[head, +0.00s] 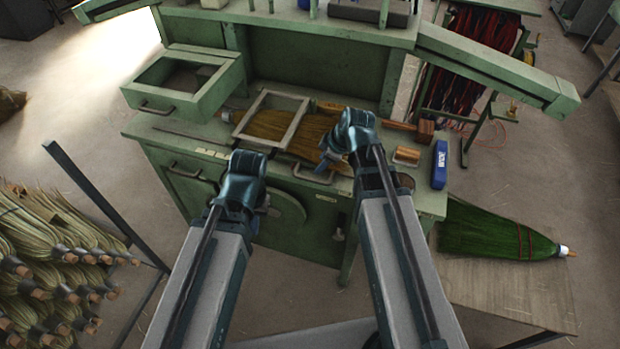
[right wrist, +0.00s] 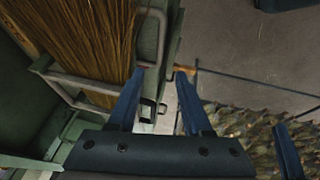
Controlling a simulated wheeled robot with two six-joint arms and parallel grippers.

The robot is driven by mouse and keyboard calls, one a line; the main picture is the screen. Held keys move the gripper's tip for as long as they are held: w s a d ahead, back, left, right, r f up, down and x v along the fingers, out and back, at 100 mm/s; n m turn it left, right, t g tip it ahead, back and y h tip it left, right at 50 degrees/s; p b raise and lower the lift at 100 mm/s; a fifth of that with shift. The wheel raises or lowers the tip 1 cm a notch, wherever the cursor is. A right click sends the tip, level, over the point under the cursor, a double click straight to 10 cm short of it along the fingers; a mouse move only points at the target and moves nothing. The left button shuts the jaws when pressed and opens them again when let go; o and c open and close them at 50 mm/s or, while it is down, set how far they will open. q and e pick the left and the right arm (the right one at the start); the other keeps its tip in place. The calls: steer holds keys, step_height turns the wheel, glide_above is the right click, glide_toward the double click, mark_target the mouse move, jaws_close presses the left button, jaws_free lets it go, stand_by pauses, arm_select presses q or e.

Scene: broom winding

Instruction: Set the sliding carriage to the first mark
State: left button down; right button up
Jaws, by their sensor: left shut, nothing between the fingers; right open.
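A pale rectangular frame (head: 273,120), which looks like the sliding carriage, lies over tan broom bristles (head: 318,136) on the green bench (head: 190,137). A pale bar of a frame (right wrist: 75,82) crosses the bristles in the right wrist view. My right gripper (head: 325,168) is at the bench's front edge, to the right of the frame. In the right wrist view its fingers (right wrist: 163,85) are apart and empty, close to a pale loop handle (right wrist: 160,30). My left gripper (head: 246,178) is in front of the bench, its fingertips mostly hidden.
An open drawer box (head: 185,85) stands at the bench's left. A blue box (head: 439,165) and a wooden mallet (head: 424,130) are at its right. A green broom (head: 497,232) lies on a side table. Bundled brooms (head: 50,260) fill a rack at the left.

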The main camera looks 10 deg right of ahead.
mark_target(308, 177)
steer(key=b+x, duration=0.9)
steer(key=x, duration=0.2)
steer(key=shift+w+a+f+b, duration=0.1)
steer(key=shift+f+b, duration=0.25)
steer(key=shift+b, duration=0.05)
jaws_close()
stand_by(0.8)
